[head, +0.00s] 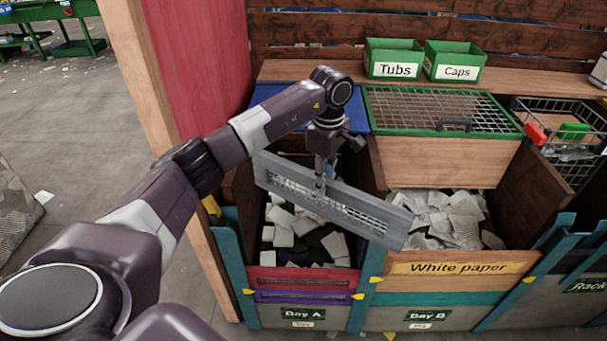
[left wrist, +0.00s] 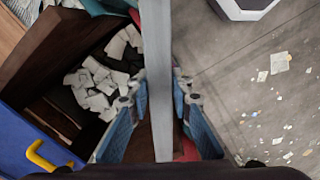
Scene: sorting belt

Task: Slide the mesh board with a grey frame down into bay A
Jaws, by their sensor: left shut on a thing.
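The mesh board with a grey frame (head: 350,208) hangs above bay A in the head view, its right end lower in the picture and overlapping the divider towards bay B. My left gripper (head: 321,184) is shut on the board's upper edge near its middle. In the left wrist view the board (left wrist: 160,60) shows edge-on as a grey bar between the blue fingers of my left gripper (left wrist: 158,102). Bay A (head: 303,314) has a red board (head: 285,280) and a purple board (head: 300,296) across its front. My right gripper is out of view.
White paper pieces (head: 335,245) lie in bay A. Bay B (head: 428,315), to the right, holds more paper behind a "White paper" sign (head: 448,268). Teal posts (head: 368,275) edge the bays. A green-framed mesh lid (head: 440,108) and green bins (head: 393,58) stand behind.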

